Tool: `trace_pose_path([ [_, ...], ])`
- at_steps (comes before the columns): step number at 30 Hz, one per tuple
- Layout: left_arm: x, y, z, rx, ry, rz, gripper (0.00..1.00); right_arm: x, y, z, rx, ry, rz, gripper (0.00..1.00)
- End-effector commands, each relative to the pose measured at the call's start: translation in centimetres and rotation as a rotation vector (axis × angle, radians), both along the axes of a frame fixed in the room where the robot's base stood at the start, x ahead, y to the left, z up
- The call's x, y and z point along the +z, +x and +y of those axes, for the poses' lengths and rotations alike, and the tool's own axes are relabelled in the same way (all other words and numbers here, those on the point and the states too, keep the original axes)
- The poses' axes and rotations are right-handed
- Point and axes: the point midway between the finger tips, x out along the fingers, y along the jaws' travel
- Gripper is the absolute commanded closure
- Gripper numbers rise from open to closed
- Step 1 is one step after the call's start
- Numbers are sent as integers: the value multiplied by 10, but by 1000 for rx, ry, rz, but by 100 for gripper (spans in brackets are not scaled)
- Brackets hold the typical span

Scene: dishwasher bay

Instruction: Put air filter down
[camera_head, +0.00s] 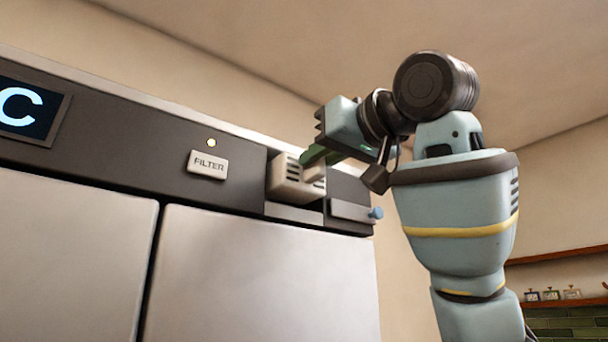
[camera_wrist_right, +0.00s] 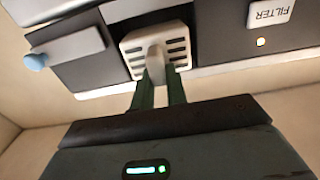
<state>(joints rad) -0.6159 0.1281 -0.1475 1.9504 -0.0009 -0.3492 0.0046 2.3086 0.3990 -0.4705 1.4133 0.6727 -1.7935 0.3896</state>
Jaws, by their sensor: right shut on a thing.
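The air filter (camera_head: 284,183) is a pale block with dark slots and a handle. It sits at an opening in the dark upper panel of the large appliance, at the panel's right end. My right gripper (camera_head: 314,158) reaches in from the right and is shut on its handle. The right wrist view also shows the filter (camera_wrist_right: 133,46) at the opening, with the two green fingers of the gripper (camera_wrist_right: 158,84) on either side of the handle. How deep the filter sits is hard to tell. My left gripper is not in view.
A grey flap (camera_head: 352,211) with a blue knob (camera_head: 376,213) juts out right of the opening. A label reading FILTER (camera_head: 208,164) and a small lit lamp (camera_head: 211,142) are left of it. A screen (camera_head: 30,112) is at far left. Small items stand on a shelf (camera_head: 560,303).

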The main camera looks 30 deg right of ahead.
Motion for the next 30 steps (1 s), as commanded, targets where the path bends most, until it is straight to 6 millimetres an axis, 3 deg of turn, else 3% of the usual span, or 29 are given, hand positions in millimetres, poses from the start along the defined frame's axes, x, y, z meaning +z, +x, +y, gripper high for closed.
trace_pose_path([
  [8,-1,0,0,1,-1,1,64,-1,42,3,-1,0,3,100],
  [15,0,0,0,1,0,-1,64,-15,41,3,0,-1,0,100],
  [28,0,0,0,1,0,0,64,-19,41,3,0,0,1,100],
  [29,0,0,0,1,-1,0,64,-19,41,3,0,0,1,83],
  [30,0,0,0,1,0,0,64,-19,41,3,0,0,1,78],
])
